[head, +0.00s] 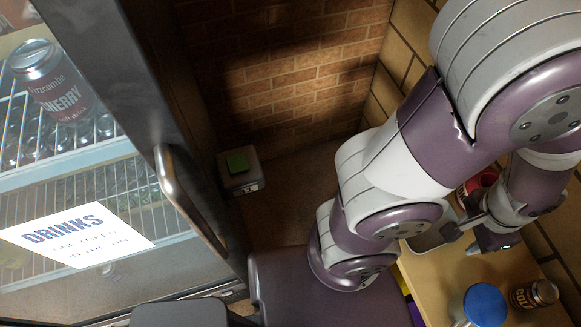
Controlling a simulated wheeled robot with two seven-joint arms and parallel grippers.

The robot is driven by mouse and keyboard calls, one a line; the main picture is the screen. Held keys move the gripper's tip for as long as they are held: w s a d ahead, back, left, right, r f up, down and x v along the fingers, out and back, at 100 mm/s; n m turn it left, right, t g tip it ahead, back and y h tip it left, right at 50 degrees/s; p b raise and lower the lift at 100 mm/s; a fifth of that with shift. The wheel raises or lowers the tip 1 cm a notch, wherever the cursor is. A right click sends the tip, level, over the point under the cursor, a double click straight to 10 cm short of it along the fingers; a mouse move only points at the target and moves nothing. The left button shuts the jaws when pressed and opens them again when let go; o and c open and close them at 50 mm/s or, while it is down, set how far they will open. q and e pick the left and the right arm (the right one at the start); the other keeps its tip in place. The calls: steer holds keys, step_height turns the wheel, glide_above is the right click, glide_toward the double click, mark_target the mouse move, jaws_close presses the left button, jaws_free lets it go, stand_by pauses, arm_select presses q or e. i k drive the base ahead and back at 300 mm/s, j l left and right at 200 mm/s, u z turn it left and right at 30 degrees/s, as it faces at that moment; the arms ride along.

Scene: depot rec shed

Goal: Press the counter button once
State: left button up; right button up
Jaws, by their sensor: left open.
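My left gripper (470,236) is at the right side of the head view, over a wooden table and far from the button. Its dark fingers are apart, and nothing shows held between them. My right gripper is out of view.
A glass-door drinks fridge (178,200) with a handle fills the left, with cans inside. The wooden table (440,285) at right holds a grey tray (430,238), a red item (480,183), a blue-lidded jar (485,305) and a cola can (534,293).

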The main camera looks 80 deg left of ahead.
mark_target(237, 165)
steer(key=k+l+u, duration=0.1)
steer(key=u, duration=0.35)
steer(key=k+l+u, duration=0.15)
steer(key=u, duration=0.35)
steer(key=k+l+u, duration=0.15)
steer(key=u, duration=0.3)
steer(key=k+u, duration=0.15)
steer(key=u, duration=0.35)
steer(key=k+u, duration=0.15)
steer(key=u, duration=0.3)
steer(key=i+u, duration=0.1)
steer(key=u, duration=0.15)
steer(key=i+j+u, duration=0.1)
steer(key=u, duration=0.2)
